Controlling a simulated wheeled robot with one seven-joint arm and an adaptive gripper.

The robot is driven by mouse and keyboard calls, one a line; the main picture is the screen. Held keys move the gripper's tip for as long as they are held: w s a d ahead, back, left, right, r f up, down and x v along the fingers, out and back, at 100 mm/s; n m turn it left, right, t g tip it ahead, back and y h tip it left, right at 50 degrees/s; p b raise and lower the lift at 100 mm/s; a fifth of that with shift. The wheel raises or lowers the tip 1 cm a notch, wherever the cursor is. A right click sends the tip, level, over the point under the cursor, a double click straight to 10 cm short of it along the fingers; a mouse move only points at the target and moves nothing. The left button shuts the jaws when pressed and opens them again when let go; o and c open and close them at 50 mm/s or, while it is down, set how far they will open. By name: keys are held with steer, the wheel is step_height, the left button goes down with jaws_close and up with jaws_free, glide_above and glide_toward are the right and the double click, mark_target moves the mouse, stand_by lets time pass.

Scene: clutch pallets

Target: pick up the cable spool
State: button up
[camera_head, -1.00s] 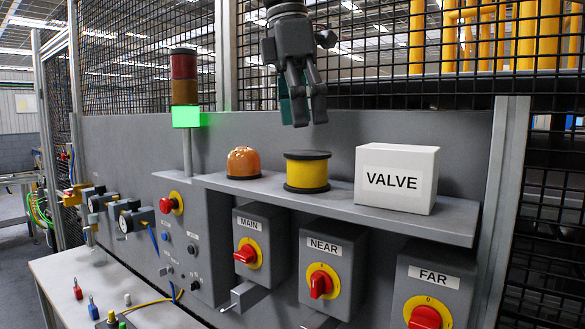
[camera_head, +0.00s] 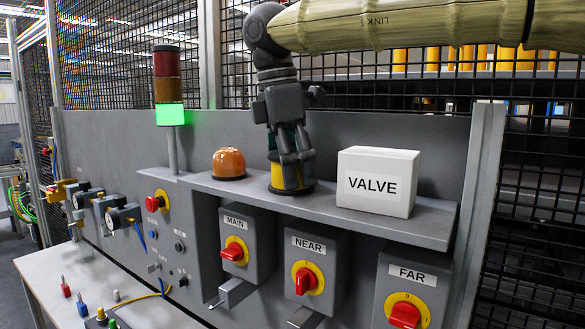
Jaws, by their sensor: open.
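The cable spool (camera_head: 278,179) is a yellow cylinder with dark flanges, standing upright on the grey shelf (camera_head: 330,212). My gripper (camera_head: 291,178) has come down over it from above, fingers pointing down. The fingers are open and overlap the spool's front and right side in the picture, hiding much of its yellow body and most of its top flange. The dark lower flange shows beneath the fingertips. I cannot tell whether a finger touches the spool.
An orange dome (camera_head: 229,164) sits left of the spool, and a white VALVE box (camera_head: 378,182) stands to its right on the same shelf. A back panel (camera_head: 345,131) rises behind. Switch boxes with red knobs hang below. A signal tower (camera_head: 168,87) with green lit stands at left.

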steer(key=shift+s, duration=0.1)
steer(key=c, duration=1)
steer(key=shift+c, duration=0.2)
